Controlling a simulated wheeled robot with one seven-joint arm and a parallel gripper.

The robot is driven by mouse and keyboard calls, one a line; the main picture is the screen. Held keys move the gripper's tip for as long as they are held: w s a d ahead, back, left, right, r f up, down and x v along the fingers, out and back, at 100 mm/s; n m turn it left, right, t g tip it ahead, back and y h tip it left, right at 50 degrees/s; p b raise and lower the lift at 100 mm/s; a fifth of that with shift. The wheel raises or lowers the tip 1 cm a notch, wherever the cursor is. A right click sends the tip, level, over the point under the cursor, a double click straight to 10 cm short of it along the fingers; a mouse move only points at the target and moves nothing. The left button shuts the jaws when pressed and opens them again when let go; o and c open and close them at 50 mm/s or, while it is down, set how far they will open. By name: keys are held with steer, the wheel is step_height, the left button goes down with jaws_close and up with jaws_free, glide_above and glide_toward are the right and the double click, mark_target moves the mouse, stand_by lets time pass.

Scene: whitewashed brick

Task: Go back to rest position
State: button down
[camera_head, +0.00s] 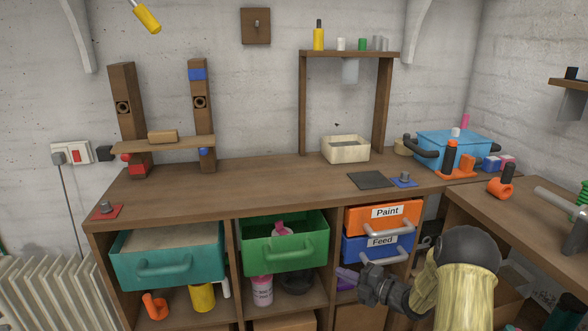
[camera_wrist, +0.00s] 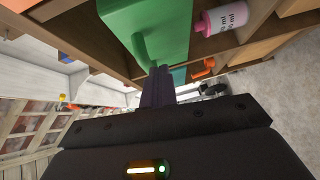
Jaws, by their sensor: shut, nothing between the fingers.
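My gripper (camera_head: 347,277) is low at the front of the workbench (camera_head: 240,195), just below the blue drawer labelled Feed (camera_head: 377,246) and right of the green drawer (camera_head: 285,252). Its purple fingers point left in the head view. In the wrist view the fingers (camera_wrist: 157,88) are together and empty, with the green drawer (camera_wrist: 150,40) beyond them. My arm bends in from the lower right and hides part of the shelves behind it.
The teal drawer (camera_head: 168,260) and the green drawer stick out from the bench. The orange Paint drawer (camera_head: 384,217) is above Feed. A pink bottle (camera_head: 262,290) stands on the lower shelf. A second table (camera_head: 530,215) stands at the right. A radiator (camera_head: 45,295) is at the left.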

steer(key=s+d+r+m+g+h, duration=0.1)
steer(key=s+r+m+h, duration=0.45)
steer(key=m+h, duration=0.8)
steer(key=s+a+r+m+g, duration=0.15)
steer(key=s+m+g, duration=0.25)
steer(key=s+m, duration=0.55)
steer(key=s+a+f+m+g, duration=0.1)
steer(key=s+a+m+g, duration=0.2)
steer(key=s, duration=1.2)
step_height(320, 180, up, 30)
steer(key=d+m+p, duration=0.1)
steer(key=p, duration=2.9)
steer(key=shift+w+f, duration=0.2)
steer(key=shift+w, duration=0.25)
